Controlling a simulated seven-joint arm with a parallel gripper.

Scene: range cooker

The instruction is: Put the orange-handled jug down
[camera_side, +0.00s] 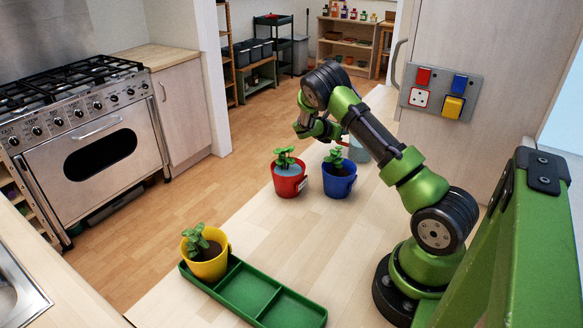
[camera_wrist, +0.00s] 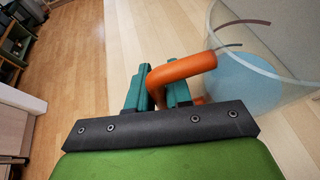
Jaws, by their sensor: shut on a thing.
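The jug (camera_wrist: 265,65) is clear, with blue liquid inside and an orange handle (camera_wrist: 183,72). In the wrist view the handle lies between the teal fingers of my gripper (camera_wrist: 160,88), which is shut on it. In the side view the pale jug (camera_side: 358,152) is behind the blue pot, partly hidden by that pot's plant and my arm. My gripper (camera_side: 338,138) is at the jug's left side there, with a bit of the orange handle showing. I cannot tell whether the jug's base touches the worktop.
A red pot (camera_side: 289,184) and a blue pot (camera_side: 338,184), each with a plant, stand near the jug. A yellow pot (camera_side: 207,265) sits in the left compartment of a green tray (camera_side: 294,311); its other compartments are empty. The worktop (camera_side: 285,235) between is clear.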

